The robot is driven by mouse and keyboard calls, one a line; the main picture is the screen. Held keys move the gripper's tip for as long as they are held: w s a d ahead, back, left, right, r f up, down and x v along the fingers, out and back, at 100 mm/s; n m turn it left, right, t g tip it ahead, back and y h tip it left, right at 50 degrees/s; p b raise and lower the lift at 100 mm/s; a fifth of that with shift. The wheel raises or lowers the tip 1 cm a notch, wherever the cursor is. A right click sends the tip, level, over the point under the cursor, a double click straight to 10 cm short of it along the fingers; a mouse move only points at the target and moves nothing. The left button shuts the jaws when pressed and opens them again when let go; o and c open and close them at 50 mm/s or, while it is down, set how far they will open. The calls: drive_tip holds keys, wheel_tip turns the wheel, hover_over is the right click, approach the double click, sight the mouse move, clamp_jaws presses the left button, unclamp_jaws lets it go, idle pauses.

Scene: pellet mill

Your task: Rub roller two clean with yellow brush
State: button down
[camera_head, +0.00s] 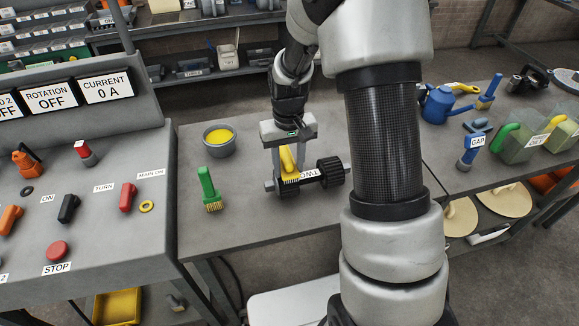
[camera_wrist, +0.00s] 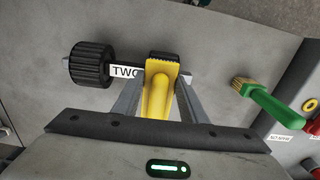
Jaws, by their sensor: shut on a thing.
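My gripper (camera_head: 290,150) is shut on the yellow brush (camera_head: 288,162), gripping its handle. The brush shows between the fingers in the wrist view (camera_wrist: 157,90), with its bristle end toward the roller. Roller two (camera_head: 329,172) is a black ribbed roller on a shaft with a "TWO" label, lying on the grey bench. In the wrist view one ribbed wheel of roller two (camera_wrist: 90,64) is plain at left. The other wheel is mostly hidden behind the brush head. The brush head is at this partly hidden wheel; I cannot tell whether the bristles touch it.
A green brush (camera_head: 209,190) lies left of the roller on the bench. A grey bowl of yellow stuff (camera_head: 219,140) stands behind it. The control panel (camera_head: 100,215) borders the bench on the left. A blue can (camera_head: 440,104) and green bins stand at right. The front bench area is clear.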

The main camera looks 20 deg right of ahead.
drive_tip(key=shift+s+d, duration=0.1)
drive_tip(key=shift+s, duration=1.95)
wheel_tip(320, 180, up, 7)
drive_tip(key=p, duration=0.4)
drive_tip(key=shift+w, duration=0.1)
drive_tip(key=shift+w+a+f, duration=0.2)
drive_tip(key=shift+a, duration=0.2)
